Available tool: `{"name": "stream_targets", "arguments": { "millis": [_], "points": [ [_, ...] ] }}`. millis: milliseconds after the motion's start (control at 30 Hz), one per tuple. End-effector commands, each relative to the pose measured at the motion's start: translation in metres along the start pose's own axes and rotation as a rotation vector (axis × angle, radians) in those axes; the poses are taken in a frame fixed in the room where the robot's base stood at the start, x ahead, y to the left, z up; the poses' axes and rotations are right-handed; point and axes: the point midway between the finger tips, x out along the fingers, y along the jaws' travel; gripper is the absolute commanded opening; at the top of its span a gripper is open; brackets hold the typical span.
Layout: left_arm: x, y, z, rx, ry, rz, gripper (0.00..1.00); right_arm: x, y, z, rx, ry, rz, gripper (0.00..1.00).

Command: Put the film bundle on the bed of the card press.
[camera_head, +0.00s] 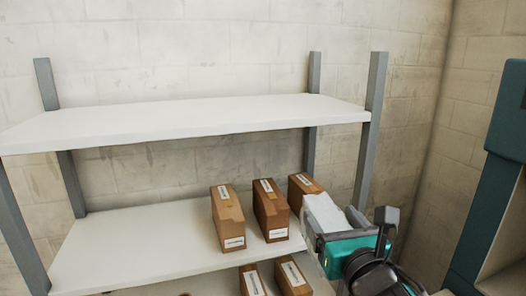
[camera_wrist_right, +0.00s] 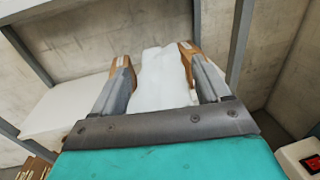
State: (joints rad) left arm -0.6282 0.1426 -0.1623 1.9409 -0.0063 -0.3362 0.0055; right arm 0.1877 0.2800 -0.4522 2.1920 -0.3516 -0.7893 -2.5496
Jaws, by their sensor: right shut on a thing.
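My right gripper (camera_head: 334,214) is shut on a white, block-like bundle (camera_head: 324,210), which I take to be the film bundle. It is held up in front of the shelf rack, by the right end of the lower shelf. In the right wrist view the bundle (camera_wrist_right: 161,80) lies between the two grey fingers of the gripper (camera_wrist_right: 155,68) and reaches past their tips. I cannot make out the card press or its bed for sure in either view. My left gripper is not in view.
A rack has a bare white upper shelf (camera_head: 180,120) and a lower shelf (camera_head: 140,245) with several brown labelled boxes (camera_head: 228,218). More boxes show below. A teal, dark-edged structure (camera_head: 480,205) stands at the right. A white unit with a red switch (camera_wrist_right: 311,163) shows in the right wrist view's corner.

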Motion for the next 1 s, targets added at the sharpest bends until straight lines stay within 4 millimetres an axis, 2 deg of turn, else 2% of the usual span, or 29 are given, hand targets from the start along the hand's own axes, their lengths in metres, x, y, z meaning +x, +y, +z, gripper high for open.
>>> {"name": "stream_targets", "arguments": {
  "millis": [33,200,500,700,1000],
  "points": [
    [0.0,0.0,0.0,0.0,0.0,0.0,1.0,-0.009,-0.006,-0.015,0.005,0.009,-0.02,0.24],
    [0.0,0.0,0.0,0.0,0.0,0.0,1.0,-0.036,-0.025,-0.05,0.006,0.009,-0.078,0.24],
    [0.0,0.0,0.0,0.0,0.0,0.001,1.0,-0.083,-0.048,-0.095,0.003,0.006,-0.146,0.24],
    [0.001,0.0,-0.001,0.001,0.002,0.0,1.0,-0.096,-0.053,-0.105,0.002,0.002,-0.155,0.24],
    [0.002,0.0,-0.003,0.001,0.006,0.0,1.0,-0.097,-0.053,-0.107,-0.004,0.006,-0.15,0.24]
  ]
}}
